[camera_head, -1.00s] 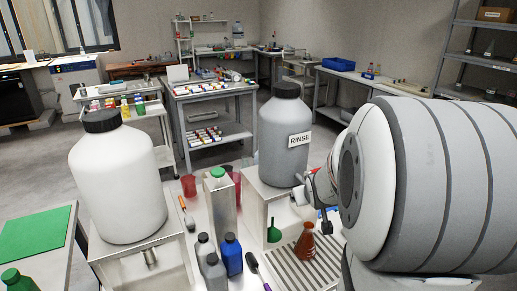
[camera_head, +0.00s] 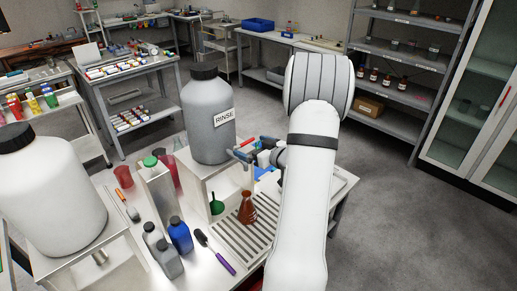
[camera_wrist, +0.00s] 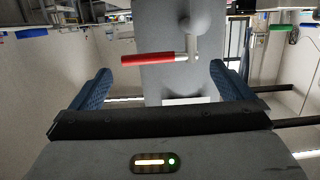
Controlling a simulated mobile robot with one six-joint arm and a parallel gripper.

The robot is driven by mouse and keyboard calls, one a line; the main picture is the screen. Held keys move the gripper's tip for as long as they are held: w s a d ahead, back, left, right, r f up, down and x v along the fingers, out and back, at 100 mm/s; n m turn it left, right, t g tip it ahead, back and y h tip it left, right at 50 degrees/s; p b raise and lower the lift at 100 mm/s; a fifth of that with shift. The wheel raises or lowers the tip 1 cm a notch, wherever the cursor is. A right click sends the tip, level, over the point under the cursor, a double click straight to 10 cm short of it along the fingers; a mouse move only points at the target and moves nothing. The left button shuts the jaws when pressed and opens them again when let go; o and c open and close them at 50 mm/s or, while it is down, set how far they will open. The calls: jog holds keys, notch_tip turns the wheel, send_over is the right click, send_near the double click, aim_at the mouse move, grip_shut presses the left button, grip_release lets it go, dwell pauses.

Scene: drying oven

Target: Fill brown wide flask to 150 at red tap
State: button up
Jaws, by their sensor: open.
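The brown flask (camera_head: 247,211) stands upright on the slatted drain rack (camera_head: 225,243), below and in front of the grey RINSE container (camera_head: 208,120). The red tap handle (camera_head: 249,143) is at the container's right side. It also shows in the wrist view as a red lever (camera_wrist: 152,59) lying crosswise. My gripper (camera_head: 254,149) is open beside the tap. In the wrist view its two blue fingers (camera_wrist: 160,70) are spread, with the red lever in the gap between them and nothing gripped. The flask's liquid level and graduations are too small to read.
A white container (camera_head: 50,190) stands on a stand at left. Blue (camera_head: 180,236) and grey (camera_head: 168,258) bottles and a purple-handled brush (camera_head: 215,252) are left of the rack. A green funnel (camera_head: 216,206) is close to the flask. Open floor (camera_head: 410,230) is at right.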

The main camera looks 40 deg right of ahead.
aim_at(245, 143)
jog(key=shift+p+x, duration=0.35)
jog(key=shift+x, duration=1.3)
jog(key=c, duration=0.8)
jog(key=shift+c, duration=0.2)
jog(key=shift+s+a+f+m+h+b, duration=0.1)
jog(key=shift+s+m+h+b, duration=0.1)
jog(key=shift+m+h+b, duration=0.55)
jog(key=shift+s+a+m+h+b, duration=0.15)
jog(key=shift+m+h+b, duration=0.3)
jog(key=shift+h+b, duration=0.55)
jog(key=shift+s+m+h+b, duration=0.25)
jog(key=shift+m+h+b, duration=0.3)
jog(key=shift+b, duration=0.25)
dwell(2.8)
